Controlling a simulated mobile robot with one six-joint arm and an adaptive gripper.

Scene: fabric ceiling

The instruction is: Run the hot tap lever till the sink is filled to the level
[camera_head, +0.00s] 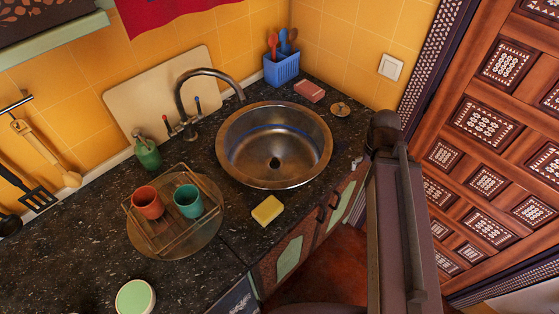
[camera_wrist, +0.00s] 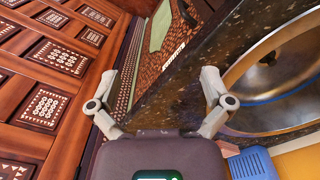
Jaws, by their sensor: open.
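The round metal sink (camera_head: 235,150) is set in a dark stone counter, with a blue line around its inner wall. I see no water in it, and its drain hole (camera_head: 274,163) looks open. The curved tap stands at its back left, with a red-tipped hot lever (camera_head: 168,126) and a blue-tipped lever (camera_head: 197,104). A small round stopper-like piece (camera_head: 341,108) lies on the counter right of the sink. My gripper (camera_wrist: 160,80) is open and empty in the wrist view, near the counter edge beside the sink (camera_wrist: 270,115). In the head view its fingers are not visible.
A blue caddy (camera_head: 281,70) with utensils and a pink block (camera_head: 309,91) stand behind the sink. A carved wooden door (camera_head: 490,125) is at right.

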